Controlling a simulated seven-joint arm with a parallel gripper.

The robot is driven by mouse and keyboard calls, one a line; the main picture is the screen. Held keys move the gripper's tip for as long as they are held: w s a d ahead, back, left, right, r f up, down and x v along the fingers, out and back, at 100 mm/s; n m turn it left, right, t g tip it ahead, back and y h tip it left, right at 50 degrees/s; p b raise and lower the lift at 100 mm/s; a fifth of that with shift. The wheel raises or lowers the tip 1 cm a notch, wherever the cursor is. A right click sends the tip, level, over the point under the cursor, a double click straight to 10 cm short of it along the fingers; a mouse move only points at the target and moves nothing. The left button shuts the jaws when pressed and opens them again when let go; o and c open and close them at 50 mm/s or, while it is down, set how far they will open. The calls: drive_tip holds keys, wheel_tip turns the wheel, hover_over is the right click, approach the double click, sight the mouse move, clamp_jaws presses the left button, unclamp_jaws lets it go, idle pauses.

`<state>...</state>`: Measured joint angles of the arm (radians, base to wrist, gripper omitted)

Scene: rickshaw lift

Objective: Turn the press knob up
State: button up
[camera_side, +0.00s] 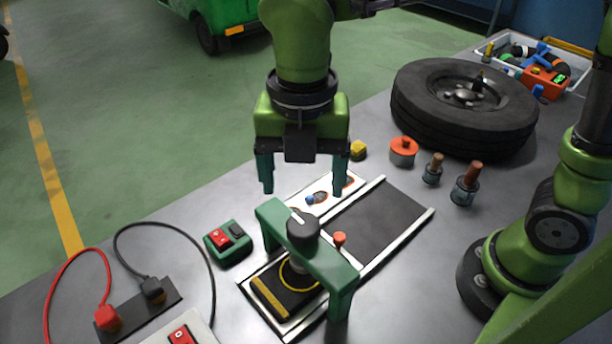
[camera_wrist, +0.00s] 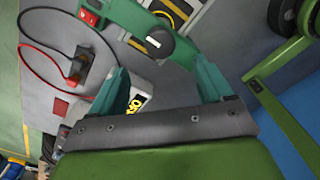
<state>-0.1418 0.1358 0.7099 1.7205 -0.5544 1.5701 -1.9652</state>
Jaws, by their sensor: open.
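The press is a green bridge frame (camera_side: 344,277) standing over a track on the grey bench. Its dark round knob (camera_side: 303,229) with a white pointer line sits on top of the crossbar. The knob also shows in the wrist view (camera_wrist: 158,43), ahead of my fingers. My gripper (camera_side: 303,188) hangs above and behind the knob in the side view, its teal fingers pointing down, wide apart and empty. In the wrist view the two fingers (camera_wrist: 160,90) stand apart with the knob beyond them, touching neither.
A green switch box (camera_side: 228,244) sits left of the press, with red and black cables (camera_side: 108,318) nearby. A small orange knob (camera_side: 339,239) is beside the crossbar. A tyre (camera_side: 463,108) and two small posts (camera_side: 465,184) stand to the right.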

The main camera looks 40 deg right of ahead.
wheel_tip(320, 180, up, 8)
idle(0.5)
drive_tip(key=w+d+f+m+t, duration=0.2)
drive_tip(key=d+f+m, duration=0.45)
drive_tip(key=m, duration=0.85)
drive_tip(key=s+d+m+t+y, duration=0.1)
drive_tip(key=s+d+m+t, duration=0.1)
drive_tip(key=d+m, duration=0.6)
drive_tip(key=s+d+f+m+t+y, duration=0.1)
drive_tip(key=s+d+m+t, duration=0.1)
drive_tip(key=d+m, duration=0.6)
drive_tip(key=shift+s+d+t, duration=0.15)
drive_tip(key=shift+s+t, duration=0.05)
drive_tip(key=shift+t, duration=0.4)
